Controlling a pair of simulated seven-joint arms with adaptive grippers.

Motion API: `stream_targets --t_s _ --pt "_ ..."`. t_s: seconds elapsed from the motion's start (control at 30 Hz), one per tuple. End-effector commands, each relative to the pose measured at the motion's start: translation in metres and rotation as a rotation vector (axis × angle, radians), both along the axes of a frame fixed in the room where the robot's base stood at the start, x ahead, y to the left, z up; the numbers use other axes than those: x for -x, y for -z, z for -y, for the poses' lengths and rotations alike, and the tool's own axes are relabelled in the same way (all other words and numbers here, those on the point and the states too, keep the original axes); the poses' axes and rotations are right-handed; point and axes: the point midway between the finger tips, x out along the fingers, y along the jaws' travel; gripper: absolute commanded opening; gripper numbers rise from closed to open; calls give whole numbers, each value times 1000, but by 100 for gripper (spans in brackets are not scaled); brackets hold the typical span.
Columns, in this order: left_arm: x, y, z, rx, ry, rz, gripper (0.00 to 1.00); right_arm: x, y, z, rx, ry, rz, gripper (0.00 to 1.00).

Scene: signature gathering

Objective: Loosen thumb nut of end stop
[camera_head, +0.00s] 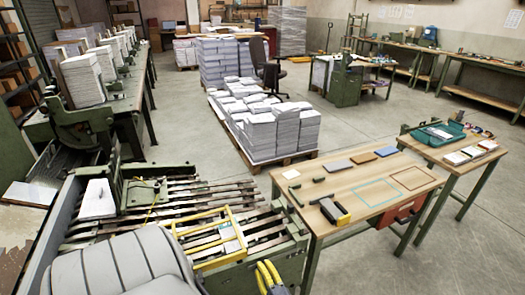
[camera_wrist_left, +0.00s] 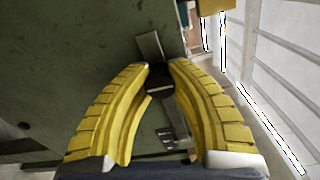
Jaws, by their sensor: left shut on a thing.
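My left gripper (camera_head: 269,276) is at the bottom of the head view, by the green end panel (camera_head: 292,250) of the slatted conveyor machine. In the left wrist view its yellow fingers (camera_wrist_left: 160,78) are shut on a dark round knob (camera_wrist_left: 159,86), which looks like the thumb nut. A narrow grey metal strip (camera_wrist_left: 150,46), perhaps part of the end stop, runs up from the knob along the green panel (camera_wrist_left: 95,65). In the head view the nut is hidden. I cannot tell how tight it is. My right gripper is not in view.
A yellow frame (camera_head: 212,237) lies over the slats close to my left gripper. A pallet of paper stacks (camera_head: 262,127) is behind. Open floor lies between the tables.

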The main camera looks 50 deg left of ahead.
Motion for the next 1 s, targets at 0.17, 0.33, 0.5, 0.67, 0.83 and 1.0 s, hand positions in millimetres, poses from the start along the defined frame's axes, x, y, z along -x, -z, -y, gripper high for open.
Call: stream_targets --t_s 0.17,0.33,0.5,0.67,0.83,1.0 --pt "1 0 0 8 -1 29 0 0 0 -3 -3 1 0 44" --pt "1 0 0 11 -1 37 0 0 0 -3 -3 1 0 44" --pt "1 0 0 11 -1 38 0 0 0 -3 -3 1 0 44" --pt "1 0 0 11 -1 37 23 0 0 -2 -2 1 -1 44" --pt "0 0 0 11 -1 37 43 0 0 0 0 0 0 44" --pt "0 0 0 11 -1 37 52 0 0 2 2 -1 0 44"
